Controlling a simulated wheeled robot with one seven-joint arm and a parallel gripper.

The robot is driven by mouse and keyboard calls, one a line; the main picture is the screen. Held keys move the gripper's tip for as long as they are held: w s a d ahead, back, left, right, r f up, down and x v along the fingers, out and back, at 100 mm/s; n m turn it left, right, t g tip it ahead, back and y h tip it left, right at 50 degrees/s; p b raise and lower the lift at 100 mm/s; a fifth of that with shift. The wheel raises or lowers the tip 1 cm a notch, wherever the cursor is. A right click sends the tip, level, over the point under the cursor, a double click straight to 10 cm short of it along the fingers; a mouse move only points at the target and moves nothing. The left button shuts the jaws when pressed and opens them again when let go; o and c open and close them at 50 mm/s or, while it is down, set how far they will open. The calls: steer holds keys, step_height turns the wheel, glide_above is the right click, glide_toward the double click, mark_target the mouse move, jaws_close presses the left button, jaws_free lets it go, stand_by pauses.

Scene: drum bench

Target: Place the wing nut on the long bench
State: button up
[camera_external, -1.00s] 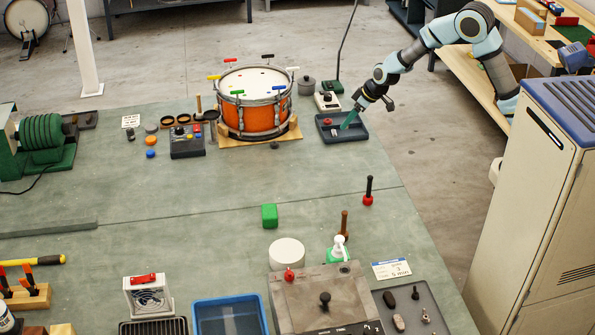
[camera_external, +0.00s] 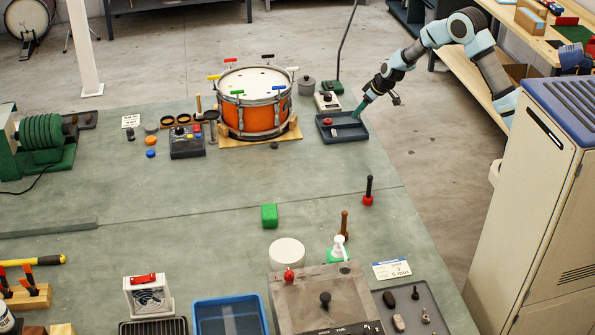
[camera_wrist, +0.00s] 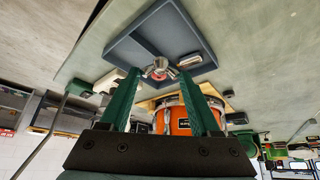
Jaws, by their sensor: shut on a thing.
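My gripper (camera_external: 356,113) has green fingers pointing down over the dark grey tray (camera_external: 345,138). In the wrist view, the gripper (camera_wrist: 161,75) is shut on the wing nut (camera_wrist: 160,70), small and silvery with a reddish middle, at the fingertips. The wing nut is too small to make out in the external view. The tray also shows in the wrist view (camera_wrist: 122,50). The broad grey-green bench (camera_external: 180,235) carries the tray at its far right edge. A wooden bench (camera_external: 470,80) stands apart at the upper right; which is the long bench cannot be told.
An orange drum (camera_external: 254,115) stands left of the tray. A small red part (camera_external: 327,121) and a dark piece lie in the tray. A red-based tool (camera_external: 368,192) stands nearer the front. The bench between drum and green block (camera_external: 269,215) is largely clear.

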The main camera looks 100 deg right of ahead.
steer(key=shift+f+b, duration=1.85)
steer(key=shift+f, duration=1.45)
steer(key=shift+f+b, duration=0.35)
steer(key=shift+b, duration=0.05)
steer(key=o, duration=1.5)
steer(key=shift+o, duration=0.2)
steer(key=shift+s+r, duration=0.1)
